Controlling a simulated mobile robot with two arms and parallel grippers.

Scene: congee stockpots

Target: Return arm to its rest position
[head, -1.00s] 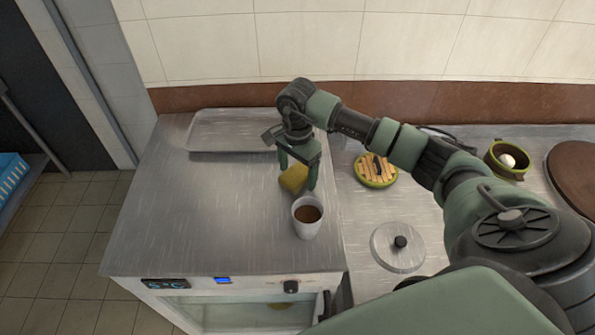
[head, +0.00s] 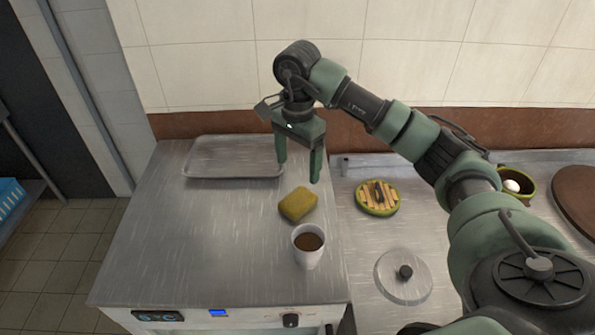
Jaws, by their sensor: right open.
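My right gripper (head: 299,174) is open and empty. It hangs fingers-down above the steel counter, behind a yellow sponge (head: 298,204) and apart from it. My right arm comes in from the right side of the view, raised and bent, with its wrist in front of the tiled wall. My left gripper is not in view.
A white cup (head: 309,251) of brown liquid stands in front of the sponge. A metal tray (head: 212,172) lies at the back left. To the right are a round lid (head: 404,277), a green-rimmed slatted piece (head: 377,198) and a green pot (head: 519,183). The counter's left front is clear.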

